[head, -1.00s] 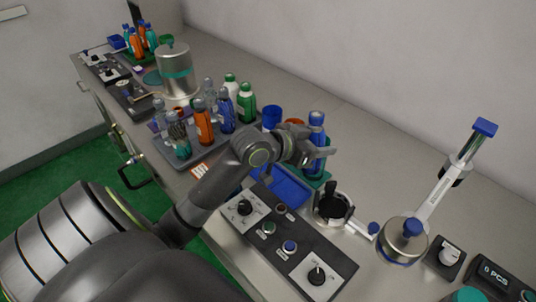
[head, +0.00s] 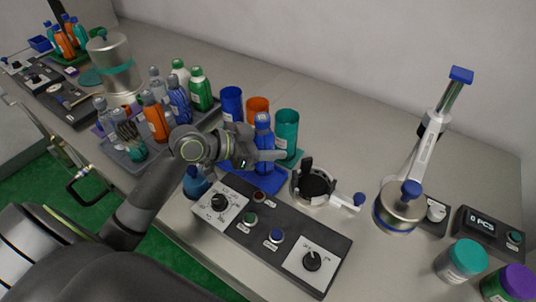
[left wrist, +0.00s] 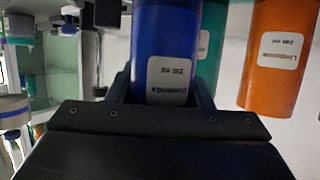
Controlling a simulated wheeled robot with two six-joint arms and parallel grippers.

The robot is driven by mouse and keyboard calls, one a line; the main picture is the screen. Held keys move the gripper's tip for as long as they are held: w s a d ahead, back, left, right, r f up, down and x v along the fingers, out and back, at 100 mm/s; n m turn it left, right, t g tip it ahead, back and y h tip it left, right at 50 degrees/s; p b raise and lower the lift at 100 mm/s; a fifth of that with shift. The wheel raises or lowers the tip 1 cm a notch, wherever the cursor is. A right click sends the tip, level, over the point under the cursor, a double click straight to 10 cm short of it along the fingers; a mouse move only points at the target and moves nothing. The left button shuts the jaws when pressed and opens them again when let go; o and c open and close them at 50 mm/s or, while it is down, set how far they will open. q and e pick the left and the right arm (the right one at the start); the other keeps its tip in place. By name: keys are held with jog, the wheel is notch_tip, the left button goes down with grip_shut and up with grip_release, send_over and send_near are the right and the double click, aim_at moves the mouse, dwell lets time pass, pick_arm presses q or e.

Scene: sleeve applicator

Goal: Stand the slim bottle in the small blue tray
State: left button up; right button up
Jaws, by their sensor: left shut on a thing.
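The slim blue bottle (head: 264,128) is upright in my left gripper (head: 265,156), which is shut around its body. The small blue tray (head: 268,184) lies under and in front of the bottle, partly covered by my gripper. The bottle's base is at or just above the tray; I cannot tell whether it touches. In the left wrist view the bottle (left wrist: 165,40) fills the space between the fingers, its white label facing the camera. My right gripper is not in view.
Blue (head: 231,103), orange (head: 257,105) and teal (head: 287,128) cylinders stand close behind the tray. Another blue bottle (head: 196,184) stands left of it. A control panel (head: 268,235) is in front, and a round clamp fixture (head: 314,187) is to the right. Several bottles crowd a grey tray further left.

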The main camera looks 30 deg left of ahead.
pick_arm(q)
jog(key=shift+f, duration=1.5)
jog(key=shift+f, duration=0.2)
jog(key=o, duration=1.2)
jog(key=shift+r, duration=0.1)
